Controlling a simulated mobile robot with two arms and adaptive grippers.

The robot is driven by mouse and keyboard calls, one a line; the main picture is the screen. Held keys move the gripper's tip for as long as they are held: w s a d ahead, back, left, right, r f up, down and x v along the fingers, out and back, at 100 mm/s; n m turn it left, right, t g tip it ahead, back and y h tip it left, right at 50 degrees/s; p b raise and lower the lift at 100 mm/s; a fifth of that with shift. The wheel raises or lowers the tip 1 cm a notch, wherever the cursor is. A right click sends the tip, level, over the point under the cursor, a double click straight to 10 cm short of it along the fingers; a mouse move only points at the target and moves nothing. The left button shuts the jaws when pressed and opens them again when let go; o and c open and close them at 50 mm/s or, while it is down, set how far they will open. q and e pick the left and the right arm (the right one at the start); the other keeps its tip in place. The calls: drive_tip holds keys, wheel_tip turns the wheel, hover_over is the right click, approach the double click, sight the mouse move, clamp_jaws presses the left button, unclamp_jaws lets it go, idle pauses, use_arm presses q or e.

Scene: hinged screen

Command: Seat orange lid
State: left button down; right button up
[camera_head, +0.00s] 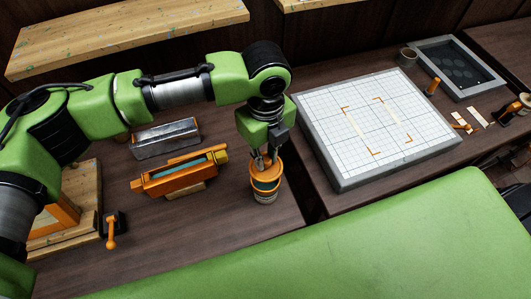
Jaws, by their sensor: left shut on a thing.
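My left gripper (265,160) points straight down, its fingers closed at the top of a small round container (265,198). The orange lid (279,168) shows as an orange rim around and behind the fingertips, with a dark green area below it. The fingers are shut on the lid, partly hiding it. The lid is over the container, but I cannot tell whether it is fully down or level. The container stands upright on the dark wooden bench. My right gripper is not in view.
An orange fixture with a green bar (180,176) and a grey metal block (166,138) lie left of the container. A grid-topped board (375,122) stands to the right. A grey tray (455,68) and small parts are farther right. Bare bench (200,235) lies in front.

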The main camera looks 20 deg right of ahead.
use_arm(q)
drive_tip(key=shift+r+p, duration=0.1)
drive_tip(key=shift+p, duration=0.3)
drive_tip(key=shift+f+b, duration=1.15)
drive_tip(key=shift+f, duration=1.2)
drive_tip(key=shift+p, duration=0.35)
drive_tip(key=shift+f, duration=0.1)
drive_tip(key=shift+f, duration=0.7)
